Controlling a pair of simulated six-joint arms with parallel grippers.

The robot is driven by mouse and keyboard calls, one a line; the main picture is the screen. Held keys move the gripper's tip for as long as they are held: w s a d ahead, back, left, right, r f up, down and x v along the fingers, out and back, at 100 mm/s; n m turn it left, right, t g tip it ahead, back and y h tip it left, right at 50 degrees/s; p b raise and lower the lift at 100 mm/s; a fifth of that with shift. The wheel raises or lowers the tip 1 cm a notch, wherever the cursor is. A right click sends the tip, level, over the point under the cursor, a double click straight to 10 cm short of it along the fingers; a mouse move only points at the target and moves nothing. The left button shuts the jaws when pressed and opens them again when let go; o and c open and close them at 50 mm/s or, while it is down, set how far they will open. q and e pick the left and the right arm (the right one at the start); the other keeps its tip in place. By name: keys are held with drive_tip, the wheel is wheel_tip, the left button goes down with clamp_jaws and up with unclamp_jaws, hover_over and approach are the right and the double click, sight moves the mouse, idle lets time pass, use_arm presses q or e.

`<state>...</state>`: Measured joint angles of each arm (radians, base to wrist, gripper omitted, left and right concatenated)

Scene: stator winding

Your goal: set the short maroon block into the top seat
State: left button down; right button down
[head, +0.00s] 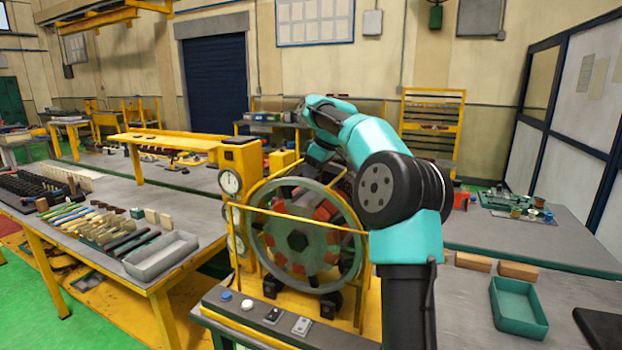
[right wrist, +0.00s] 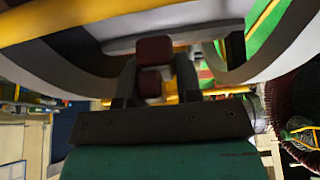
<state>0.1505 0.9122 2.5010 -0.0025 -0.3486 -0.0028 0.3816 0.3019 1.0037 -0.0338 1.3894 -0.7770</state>
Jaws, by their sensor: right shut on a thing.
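The stator (head: 256,246) is an upright grey-green ring in a yellow frame in the middle of the head view, with several red and dark blocks around its hub. My right arm reaches over and behind its upper right side, and its fingertips are hidden there. In the right wrist view my right gripper (right wrist: 156,75) is shut on a maroon block (right wrist: 153,49), which sits between the two dark fingers. A pale curved surface lies just beyond the block; contact cannot be told. The top seat cannot be made out clearly. My left gripper is not in view.
A yellow post with dials (head: 231,182) stands left of the stator. A control strip with buttons (head: 265,312) lies in front. The left table holds rows of parts and a grey tray (head: 160,256). A green tray (head: 518,306) and two orange-brown blocks lie at right.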

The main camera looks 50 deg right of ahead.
drive_tip(key=shift+f, duration=0.15)
drive_tip(key=shift+f, duration=1.25)
drive_tip(key=shift+f, duration=0.1)
idle(0.3)
drive_tip(key=c, duration=0.7)
unclamp_jaws()
drive_tip(key=shift+c, duration=0.2)
drive_tip(key=shift+f, duration=0.1)
drive_tip(key=v, duration=1.7)
drive_tip(key=shift+r, duration=0.3)
drive_tip(key=shift+d, duration=0.1)
